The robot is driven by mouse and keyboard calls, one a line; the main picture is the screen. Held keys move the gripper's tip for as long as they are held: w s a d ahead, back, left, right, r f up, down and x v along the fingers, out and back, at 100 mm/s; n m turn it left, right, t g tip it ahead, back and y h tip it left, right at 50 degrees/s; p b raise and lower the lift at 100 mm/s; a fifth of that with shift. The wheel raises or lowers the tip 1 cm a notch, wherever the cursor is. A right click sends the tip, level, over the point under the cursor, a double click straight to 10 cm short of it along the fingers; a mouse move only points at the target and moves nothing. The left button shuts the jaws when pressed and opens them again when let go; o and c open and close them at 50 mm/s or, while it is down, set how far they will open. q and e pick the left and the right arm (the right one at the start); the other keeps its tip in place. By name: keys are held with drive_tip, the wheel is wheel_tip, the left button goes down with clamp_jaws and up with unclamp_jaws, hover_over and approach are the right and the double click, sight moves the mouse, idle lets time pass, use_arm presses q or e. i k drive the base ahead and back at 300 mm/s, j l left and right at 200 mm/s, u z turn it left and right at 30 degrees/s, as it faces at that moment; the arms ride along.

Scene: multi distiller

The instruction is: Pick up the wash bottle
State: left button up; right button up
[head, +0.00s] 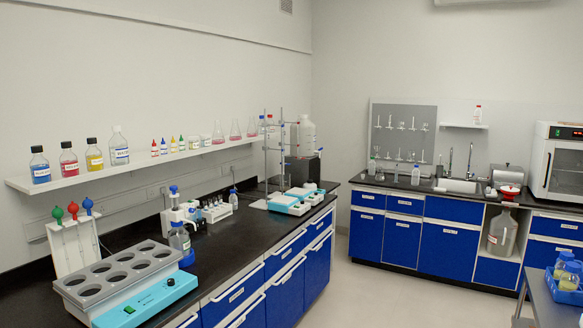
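I cannot tell for sure which bottle is the wash bottle. A small white bottle with a red top (478,116) stands upright on a small wall shelf above the sink, at the right. Several small bottles with coloured tops (163,148) stand on the long left wall shelf. Neither of my grippers shows in the head view.
The black left counter (220,245) carries a blue-and-grey device with round wells (125,275), a pipette stand (77,248) and other instruments. A white oven (558,165) is at the far right. A trolley (548,312) stands at lower right. Open floor (375,295) lies between.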

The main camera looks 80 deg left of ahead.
sight(372, 165)
drive_tip(key=u, duration=2.35)
